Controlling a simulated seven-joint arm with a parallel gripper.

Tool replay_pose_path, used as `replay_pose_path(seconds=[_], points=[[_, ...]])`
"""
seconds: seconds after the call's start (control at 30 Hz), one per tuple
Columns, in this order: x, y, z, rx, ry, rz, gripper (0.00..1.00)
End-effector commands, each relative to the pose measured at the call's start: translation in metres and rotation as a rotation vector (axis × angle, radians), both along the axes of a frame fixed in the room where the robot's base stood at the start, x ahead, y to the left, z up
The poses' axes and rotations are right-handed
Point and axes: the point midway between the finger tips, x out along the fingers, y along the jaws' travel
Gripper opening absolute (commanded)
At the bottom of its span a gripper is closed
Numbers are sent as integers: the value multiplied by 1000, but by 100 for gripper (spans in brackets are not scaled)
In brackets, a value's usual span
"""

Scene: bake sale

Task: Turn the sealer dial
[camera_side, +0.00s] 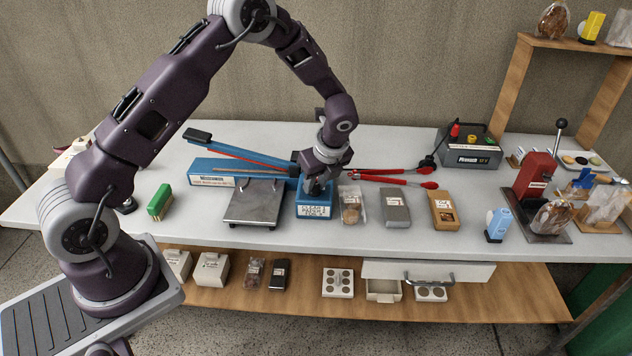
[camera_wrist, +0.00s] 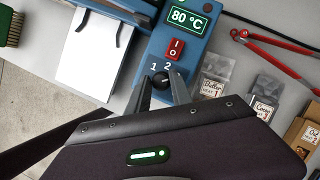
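The blue sealer (camera_side: 210,170) lies along the back of the table, with its long arm running to the left. Its control end (camera_side: 314,208) faces front, and in the wrist view this panel (camera_wrist: 192,48) shows an 80 °C display (camera_wrist: 188,19) and a red rocker switch (camera_wrist: 175,49). The black dial (camera_wrist: 161,81) sits below the switch, with marks 1 and 2 above it. My gripper (camera_wrist: 161,84) points down at the panel, its fingers apart on either side of the dial. I cannot tell whether they touch it. In the side view my gripper (camera_side: 318,187) hides the dial.
A silver plate (camera_side: 256,202) lies left of the control end. Packets, including a clear bag (camera_side: 352,206) and a grey pack (camera_side: 396,207), stand close on the right. Red-handled tongs (camera_side: 400,176) lie behind them. A green brush (camera_side: 160,201) is far left.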

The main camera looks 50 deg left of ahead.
Motion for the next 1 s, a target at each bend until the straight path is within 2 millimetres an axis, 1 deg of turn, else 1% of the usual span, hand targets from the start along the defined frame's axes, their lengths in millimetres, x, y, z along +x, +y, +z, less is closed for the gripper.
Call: replay_pose_path(seconds=[0.03, 0.07, 0.3, 0.47, 0.67, 1.0], points=[[0, 0, 0, 0, -1, 0, 6], [0, 0, 0, 0, -1, 0, 0], [1, 0, 0, 0, -1, 8, 0], [1, -1, 0, -1, -1, 53, 0], [2, -1, 0, -1, -2, 184, 0], [4, -1, 0, -2, -1, 505, 0]])
